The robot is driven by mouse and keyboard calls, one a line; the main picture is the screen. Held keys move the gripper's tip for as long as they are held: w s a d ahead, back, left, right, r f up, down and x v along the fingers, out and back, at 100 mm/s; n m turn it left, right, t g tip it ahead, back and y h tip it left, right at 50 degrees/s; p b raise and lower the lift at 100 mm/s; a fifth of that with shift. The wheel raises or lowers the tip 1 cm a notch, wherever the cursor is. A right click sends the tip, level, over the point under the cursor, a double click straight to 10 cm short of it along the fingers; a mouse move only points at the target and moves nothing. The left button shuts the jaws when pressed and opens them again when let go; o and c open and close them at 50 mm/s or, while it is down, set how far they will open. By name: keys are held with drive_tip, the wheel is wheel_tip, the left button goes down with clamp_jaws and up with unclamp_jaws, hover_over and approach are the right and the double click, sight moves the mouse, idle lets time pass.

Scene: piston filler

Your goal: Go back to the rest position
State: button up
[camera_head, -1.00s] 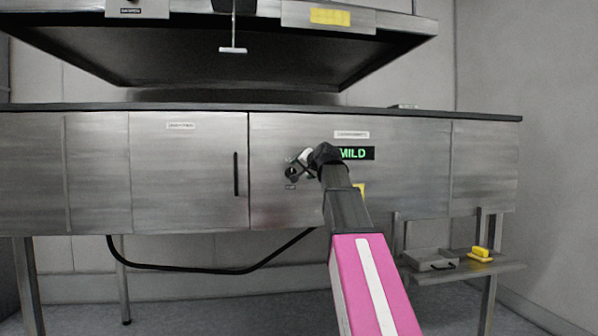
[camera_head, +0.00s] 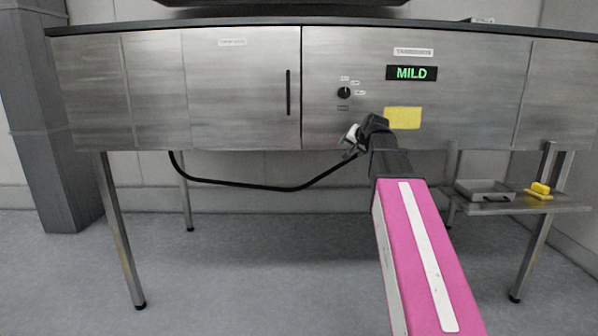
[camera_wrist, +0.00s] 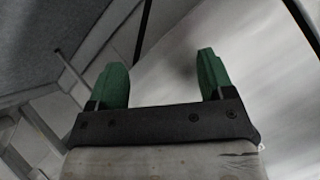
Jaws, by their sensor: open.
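My gripper (camera_head: 350,134) is at the end of my pink arm, in front of the lower edge of the steel cabinet front (camera_head: 240,100) in the head view. It is below and slightly right of the black knob (camera_head: 344,93) and apart from it. In the wrist view my gripper (camera_wrist: 160,85) shows two green fingers spread wide with nothing between them. The display (camera_head: 411,73) right of the knob reads "MILD" in green. My arm covers part of the area below the yellow label (camera_head: 402,118).
A low shelf (camera_head: 500,206) at the right holds a grey tray (camera_head: 484,191) and a yellow object (camera_head: 539,190). A black hose (camera_head: 290,188) hangs under the cabinet. Steel legs (camera_head: 120,230) stand at left and right. The floor (camera_head: 250,270) at left is clear.

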drive_tip(key=s+a+f+n+g, duration=0.1)
drive_tip(key=s+f+g, duration=0.3)
drive_tip(key=f, duration=1.2)
drive_tip(key=s+f+n+g+h, duration=0.1)
drive_tip(key=s+f+n+g, duration=0.1)
drive_tip(key=s+f, duration=0.9)
drive_tip(key=s+f+n+g+h, duration=0.1)
drive_tip(key=s+f+g, duration=0.3)
drive_tip(key=s+f, duration=0.8)
wheel_tip(320, 180, down, 7)
drive_tip(key=shift+a+f+n+g+h, duration=0.15)
drive_tip(key=shift+a+n+g+h, duration=0.2)
drive_tip(key=shift+h, duration=0.25)
